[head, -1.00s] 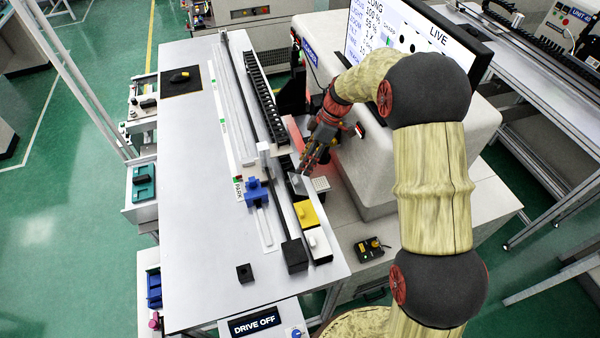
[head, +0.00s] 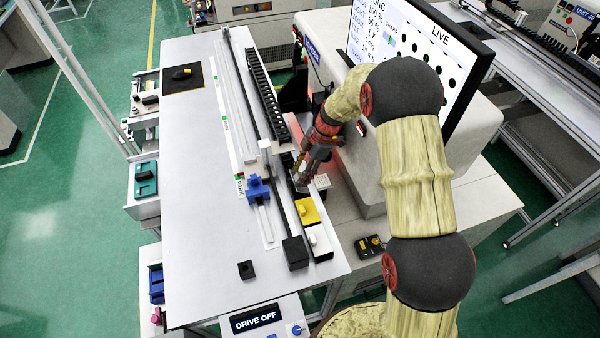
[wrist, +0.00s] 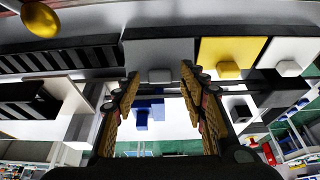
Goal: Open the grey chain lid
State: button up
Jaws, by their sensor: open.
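The grey chain lid (wrist: 170,50) shows in the wrist view as a flat grey plate with a small grey knob (wrist: 159,75) on its near edge. It lies flat and appears closed. My gripper (wrist: 160,76) is open, with one fingertip on each side of the knob; I cannot tell whether either touches it. In the head view my gripper (head: 302,178) points down over the grey lid and hides most of it.
A yellow lid (head: 307,210) and a white lid (head: 320,242) sit in the same row, nearer the front. A blue block (head: 257,188) stands on the rail to the left. The black cable chain (head: 268,98) runs behind. The table's left side is largely clear.

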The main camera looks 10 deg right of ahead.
jog(key=shift+a+f, duration=0.1)
jog(key=shift+f, duration=0.05)
jog(key=shift+c, duration=0.6)
grip_shut()
